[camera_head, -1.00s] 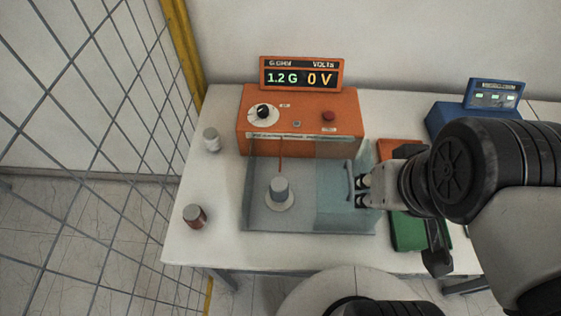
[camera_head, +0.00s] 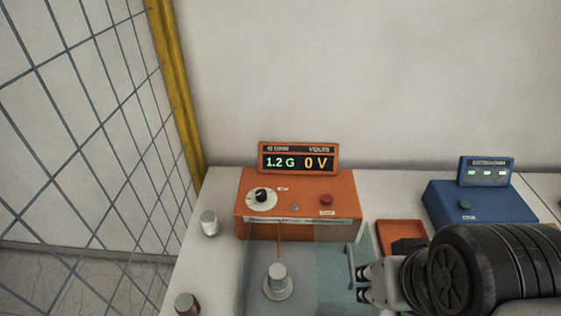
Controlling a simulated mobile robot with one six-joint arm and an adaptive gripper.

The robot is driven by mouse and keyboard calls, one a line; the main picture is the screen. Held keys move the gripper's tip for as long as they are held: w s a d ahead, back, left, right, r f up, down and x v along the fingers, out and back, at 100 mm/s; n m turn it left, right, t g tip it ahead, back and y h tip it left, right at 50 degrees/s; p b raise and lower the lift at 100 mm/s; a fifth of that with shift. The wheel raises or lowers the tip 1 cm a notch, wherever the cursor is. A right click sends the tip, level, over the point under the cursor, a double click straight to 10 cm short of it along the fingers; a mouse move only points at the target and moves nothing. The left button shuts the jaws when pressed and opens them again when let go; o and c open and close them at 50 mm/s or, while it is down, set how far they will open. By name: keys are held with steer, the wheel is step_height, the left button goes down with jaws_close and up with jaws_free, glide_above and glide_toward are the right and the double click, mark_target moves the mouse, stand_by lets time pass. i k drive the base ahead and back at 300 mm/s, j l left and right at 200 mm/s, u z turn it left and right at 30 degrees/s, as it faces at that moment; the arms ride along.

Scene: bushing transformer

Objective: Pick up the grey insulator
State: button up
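A grey cylindrical insulator (camera_head: 278,274) stands upright on a pale round base inside the clear-walled test chamber, in front of the orange tester (camera_head: 290,203). A light grey cylinder (camera_head: 209,223) stands on the table left of the tester. A reddish-brown cylinder with a grey top (camera_head: 187,304) is at the bottom left, partly cut off. My gripper (camera_head: 363,283) is right of the chamber's upright handle (camera_head: 350,268), its fingers apart and pointing left. Nothing shows between them. I cannot tell whether a fingertip touches the handle.
The tester's display (camera_head: 299,158) reads 1.2 G and 0 V. A clear panel (camera_head: 335,262) covers the chamber's right part. An orange tray (camera_head: 399,232) and a blue device (camera_head: 478,202) are at right. A wire mesh fence (camera_head: 85,130) with a yellow post bounds the left.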

mark_target(278, 273)
steer(key=k+u, duration=0.15)
steer(key=u, duration=0.25)
steer(key=k+u, duration=0.1)
steer(key=u, duration=0.25)
steer(key=k+j+u, duration=0.1)
steer(key=u, duration=0.3)
